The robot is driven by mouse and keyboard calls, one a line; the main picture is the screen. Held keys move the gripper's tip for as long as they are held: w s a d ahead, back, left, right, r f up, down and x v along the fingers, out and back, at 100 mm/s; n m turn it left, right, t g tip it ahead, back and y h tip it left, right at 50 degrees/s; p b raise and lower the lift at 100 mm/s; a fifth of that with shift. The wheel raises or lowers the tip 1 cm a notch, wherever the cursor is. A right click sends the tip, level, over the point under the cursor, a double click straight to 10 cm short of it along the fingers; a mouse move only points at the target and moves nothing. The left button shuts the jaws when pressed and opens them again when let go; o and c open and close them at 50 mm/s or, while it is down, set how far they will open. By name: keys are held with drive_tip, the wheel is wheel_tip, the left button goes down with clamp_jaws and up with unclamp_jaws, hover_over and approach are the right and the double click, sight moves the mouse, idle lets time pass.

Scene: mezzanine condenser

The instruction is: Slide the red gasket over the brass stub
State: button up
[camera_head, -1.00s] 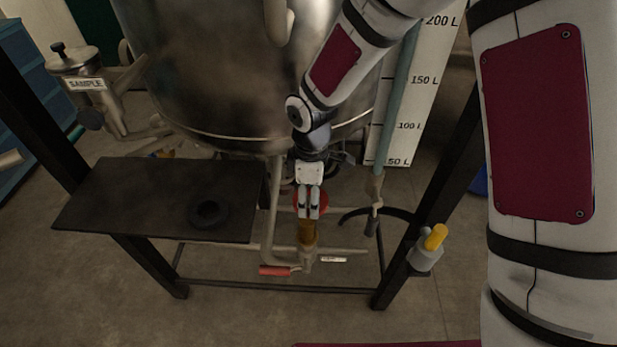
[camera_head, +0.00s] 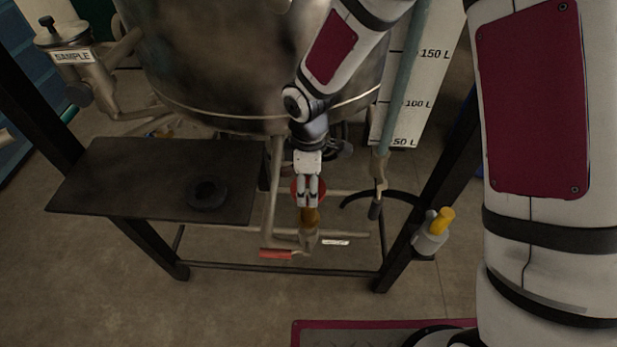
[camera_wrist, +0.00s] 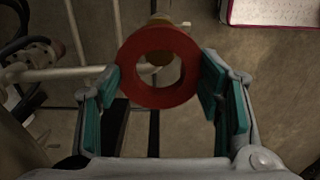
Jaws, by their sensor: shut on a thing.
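My gripper (camera_head: 308,203) is shut on the red gasket (camera_head: 297,190), a thick flat ring. In the wrist view the gasket (camera_wrist: 130,66) sits between the teal pads of my gripper (camera_wrist: 159,82), with its hole facing the camera. The brass stub (camera_head: 309,218) stands just below my fingertips in the head view, on the pipework under the tank. In the wrist view part of the brass stub (camera_wrist: 159,54) shows through the upper part of the hole, so the two look slightly off centre. I cannot tell whether gasket and stub touch.
A large metal tank (camera_head: 220,70) hangs above. A dark shelf (camera_head: 130,175) with a black ring (camera_head: 206,192) is at left. A red-handled valve (camera_head: 276,254) lies below left of the stub. A grey fitting with a yellow top (camera_head: 432,236) is on the right frame leg.

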sight(309, 211)
drive_tip(key=shift+f+b, duration=0.8)
drive_tip(key=shift+f, duration=0.65)
drive_tip(key=shift+f+b, duration=3.35)
drive_tip(key=shift+f, duration=1.2)
drive_tip(key=o, duration=1)
wheel_tip(309, 211, up, 12)
drive_tip(key=shift+r, duration=0.1)
idle(0.4)
